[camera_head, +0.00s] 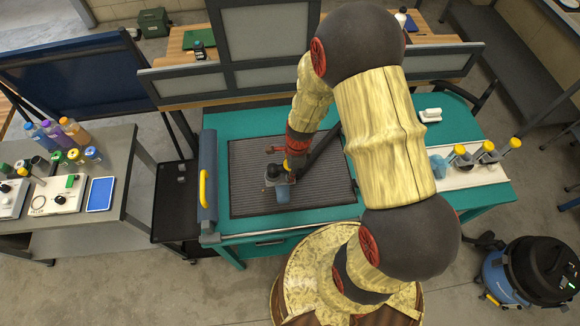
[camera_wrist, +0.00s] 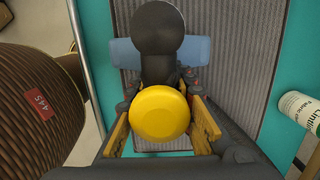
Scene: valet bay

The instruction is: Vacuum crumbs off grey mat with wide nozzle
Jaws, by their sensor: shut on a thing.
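The grey ribbed mat (camera_head: 325,190) lies on the teal table; its ribs also fill the wrist view (camera_wrist: 240,60). My gripper (camera_head: 281,172) is over the left half of the mat. In the wrist view my gripper (camera_wrist: 165,125) is shut on a nozzle (camera_wrist: 160,112) with a yellow round cap, a black neck and a wide blue head. The blue head shows low over the mat in the head view (camera_head: 283,193); I cannot tell whether it touches. Crumbs cannot be made out.
A white tray (camera_head: 470,181) with several yellow-capped tools is at the table's right. A blue roll with a yellow handle (camera_head: 203,188) lines the left edge. A blue vacuum (camera_head: 520,272) stands on the floor at right. A white bottle (camera_wrist: 300,108) is right of the mat.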

